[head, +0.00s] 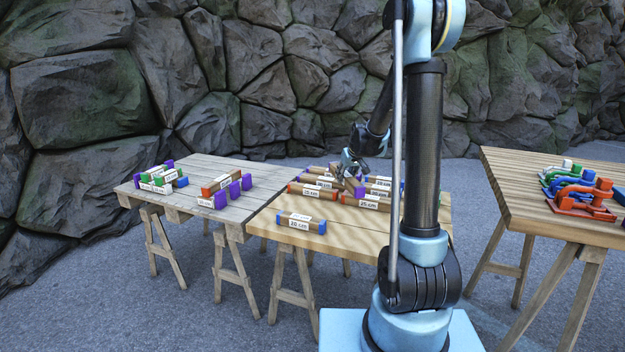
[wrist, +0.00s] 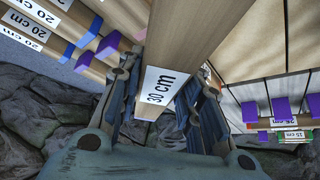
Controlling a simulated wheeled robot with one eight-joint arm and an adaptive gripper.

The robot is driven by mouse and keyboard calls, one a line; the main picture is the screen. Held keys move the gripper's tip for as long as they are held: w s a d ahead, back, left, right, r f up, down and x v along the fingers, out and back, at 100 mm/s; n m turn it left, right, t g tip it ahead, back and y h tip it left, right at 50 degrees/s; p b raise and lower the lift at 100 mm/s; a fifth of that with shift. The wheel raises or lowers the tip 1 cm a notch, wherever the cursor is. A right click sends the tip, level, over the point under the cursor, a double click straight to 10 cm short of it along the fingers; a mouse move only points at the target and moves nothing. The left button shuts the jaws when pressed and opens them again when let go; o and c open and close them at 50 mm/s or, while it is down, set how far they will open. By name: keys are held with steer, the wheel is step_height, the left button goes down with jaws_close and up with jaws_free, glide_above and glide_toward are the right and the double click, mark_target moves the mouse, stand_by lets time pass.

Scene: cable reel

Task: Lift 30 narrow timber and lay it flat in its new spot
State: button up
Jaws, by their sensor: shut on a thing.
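The 30 cm timber (wrist: 185,45) is a plain brown bar with a white "30 cm" label. It runs up through the middle of the wrist view, between my fingers. My gripper (wrist: 160,95) is shut on this timber, with one finger on each side. In the head view my gripper (head: 354,172) is over the back of the middle table (head: 275,217), among the other timbers. The held bar is small and partly hidden there, so its exact height above the table cannot be told.
Labelled timbers with coloured ends lie around my gripper; a blue-ended 20 cm timber (head: 301,222) lies nearer the front. The left table (head: 175,207) holds green, purple and orange-ended timbers. The right table (head: 535,213) holds coloured clamp-like tools (head: 585,200).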

steer(key=s+a+r+n+g+y, duration=0.1)
steer(key=s+a+n+g+y, duration=0.15)
steer(key=a+n, duration=0.35)
steer(key=s+a+r+n+g+y, duration=0.1)
steer(key=s+a+n+g+y, duration=0.2)
steer(key=a, duration=0.4)
steer(key=shift+n+t+h, duration=0.5)
steer(key=shift+t+h, duration=0.25)
steer(key=shift+s+a+f, duration=0.1)
steer(key=shift+f, duration=3.05)
steer(key=shift+s+a+f, duration=0.1)
steer(key=shift+f, duration=3.05)
steer(key=shift+s+d+f, duration=0.1)
steer(key=shift+f, duration=0.15)
steer(key=o, duration=1.3)
